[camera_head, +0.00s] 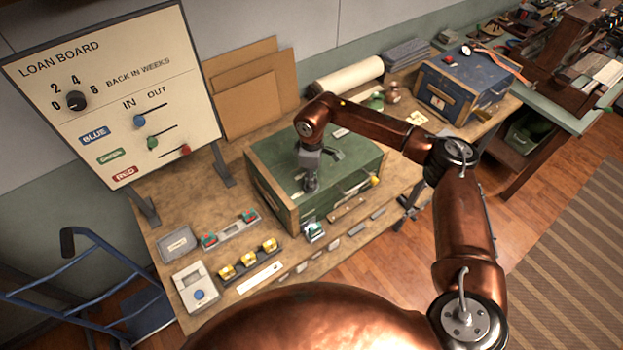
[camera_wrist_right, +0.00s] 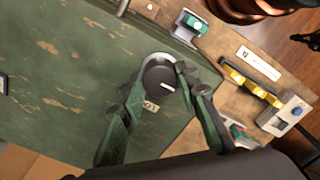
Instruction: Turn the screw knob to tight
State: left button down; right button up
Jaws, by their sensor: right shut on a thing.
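The screw knob (camera_wrist_right: 161,76) is a dark round knob with a short white pointer line, set in a pale ring on top of the green chest. My right gripper (camera_wrist_right: 164,84) has a finger on each side of the knob and is shut on it. A small pale label lies beside the knob, partly covered and too small to read surely. In the head view my right gripper (camera_head: 311,184) points down at the front left part of the green chest (camera_head: 268,166) and hides the knob. My left gripper is not in view.
The loan board (camera_head: 118,92) stands at the left, with its own knob and sliders. A blue chest (camera_head: 462,88) stands at the back right.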

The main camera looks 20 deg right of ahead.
jog(key=shift+w+r, duration=0.1)
jog(key=o, duration=1.2)
jog(key=shift+c, duration=0.2)
notch_tip(320, 180, up, 12)
